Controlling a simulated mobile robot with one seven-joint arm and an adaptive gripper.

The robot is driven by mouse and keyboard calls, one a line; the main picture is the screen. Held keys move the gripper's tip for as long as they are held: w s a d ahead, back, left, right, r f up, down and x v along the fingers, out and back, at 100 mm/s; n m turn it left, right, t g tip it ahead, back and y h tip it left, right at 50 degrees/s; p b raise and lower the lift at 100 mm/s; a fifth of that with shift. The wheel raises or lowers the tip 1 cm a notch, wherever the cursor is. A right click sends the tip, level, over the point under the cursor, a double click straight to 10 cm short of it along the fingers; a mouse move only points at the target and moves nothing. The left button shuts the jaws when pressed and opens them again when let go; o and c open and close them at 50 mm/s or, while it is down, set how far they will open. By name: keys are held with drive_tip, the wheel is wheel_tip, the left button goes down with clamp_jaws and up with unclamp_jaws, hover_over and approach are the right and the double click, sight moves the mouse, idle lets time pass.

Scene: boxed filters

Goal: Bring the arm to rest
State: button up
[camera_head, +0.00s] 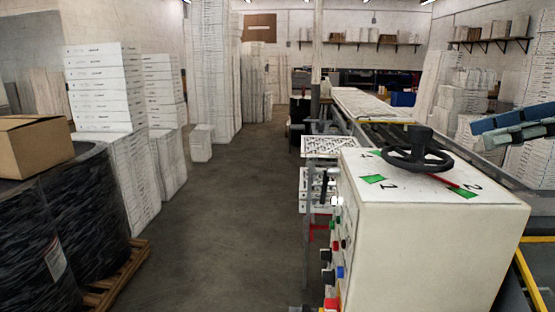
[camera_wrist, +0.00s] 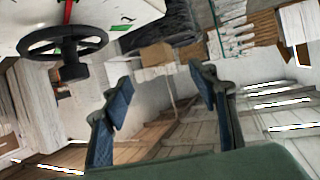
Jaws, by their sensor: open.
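My gripper (camera_wrist: 162,95) shows in the wrist view with its two blue-padded fingers spread apart and nothing between them. In the head view, blue parts (camera_head: 512,127) that look like my gripper enter from the right edge, above and to the right of the white machine cabinet (camera_head: 430,235). The fingertips are apart from the cabinet. The wrist view is tilted and shows the cabinet's top and its black handwheel (camera_wrist: 62,45) at upper left, beside the fingers.
The black handwheel (camera_head: 415,152) stands on the cabinet top. A conveyor (camera_head: 370,104) runs behind it. Stacked white boxes (camera_head: 100,90), a brown carton (camera_head: 32,146) and dark wrapped rolls (camera_head: 75,225) stand at the left. The floor aisle (camera_head: 230,220) between is clear.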

drive_tip(key=s+a+f+m+t+h, duration=0.1)
drive_tip(key=s+a+f+m+h, duration=0.15)
drive_tip(key=a, duration=0.65)
drive_tip(key=s+a+f+m+t+h, duration=0.1)
drive_tip(key=s+a+f+m+h, duration=0.2)
drive_tip(key=a, duration=0.6)
drive_tip(key=s+a+f+m+g+h+p, duration=0.1)
drive_tip(key=a+f+m+h, duration=0.1)
drive_tip(key=f, duration=0.9)
drive_tip(key=s+a+f+m+g+h, duration=0.1)
drive_tip(key=f+m+h, duration=0.3)
drive_tip(key=f, duration=0.6)
drive_tip(key=shift+a+f+m+p, duration=0.35)
drive_tip(key=shift+a+f+m, duration=0.1)
drive_tip(key=shift+a, duration=0.1)
drive_tip(key=shift+r+h, duration=0.1)
drive_tip(key=shift+h, duration=0.15)
